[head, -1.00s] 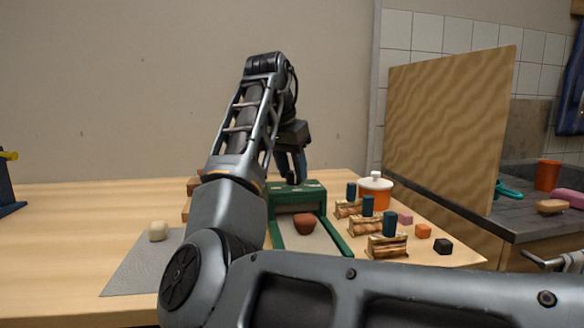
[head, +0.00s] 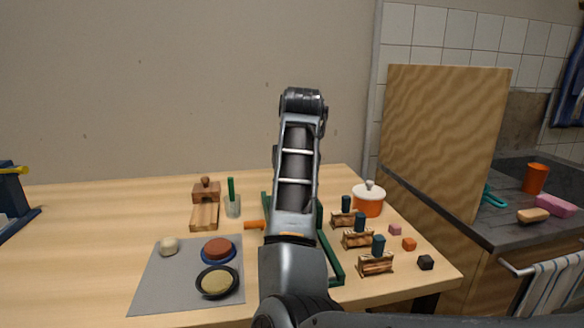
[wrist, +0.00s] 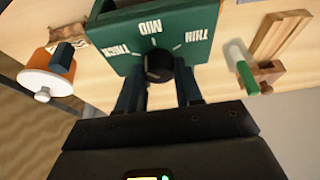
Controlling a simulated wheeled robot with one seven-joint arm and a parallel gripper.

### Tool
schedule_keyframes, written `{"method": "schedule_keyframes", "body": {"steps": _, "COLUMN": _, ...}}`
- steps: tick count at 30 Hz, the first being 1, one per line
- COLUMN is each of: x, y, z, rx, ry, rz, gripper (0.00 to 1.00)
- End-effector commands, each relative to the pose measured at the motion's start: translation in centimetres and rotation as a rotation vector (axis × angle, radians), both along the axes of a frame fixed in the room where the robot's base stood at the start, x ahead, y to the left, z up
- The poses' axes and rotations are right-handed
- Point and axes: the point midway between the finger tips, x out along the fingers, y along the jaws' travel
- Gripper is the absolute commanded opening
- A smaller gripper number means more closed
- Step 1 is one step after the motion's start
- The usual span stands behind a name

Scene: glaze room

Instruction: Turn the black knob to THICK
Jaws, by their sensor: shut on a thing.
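The black knob (wrist: 159,66) sits on the green panel (wrist: 113,60) of the machine, in the wrist view. The panel has white labels, upside down: THICK at the left, MID in the middle, THIN at the right, each with a tick. My gripper (wrist: 160,75) is shut on the knob, one finger on each side. I cannot make out a pointer on the knob, so its setting is unclear. In the head view my arm hides the knob and gripper; parts of the machine's green frame (head: 332,262) show beside the arm.
An orange pot with a white lid (head: 368,203) and several wooden blocks with blue tops (head: 375,263) stand right of the machine. A grey mat (head: 160,290) with bowls lies left. A tall wooden board (head: 445,145) stands at the right.

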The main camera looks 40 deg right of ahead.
Motion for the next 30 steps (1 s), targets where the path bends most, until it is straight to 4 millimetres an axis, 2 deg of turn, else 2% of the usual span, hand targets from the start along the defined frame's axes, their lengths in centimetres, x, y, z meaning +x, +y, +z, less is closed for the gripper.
{"method": "schedule_keyframes", "body": {"steps": 1, "x": -0.15, "y": -0.08, "z": 0.56, "rx": 0.0, "ry": 0.005, "rz": 0.032, "gripper": 0.05}}
{"method": "schedule_keyframes", "body": {"steps": 12, "x": -0.14, "y": -0.15, "z": 0.18, "rx": 0.001, "ry": 0.003, "rz": 0.218, "gripper": 0.05}}
{"method": "schedule_keyframes", "body": {"steps": 30, "x": -0.07, "y": -0.11, "z": -0.07, "rx": 0.0, "ry": 0.001, "rz": 0.262, "gripper": 0.05}}
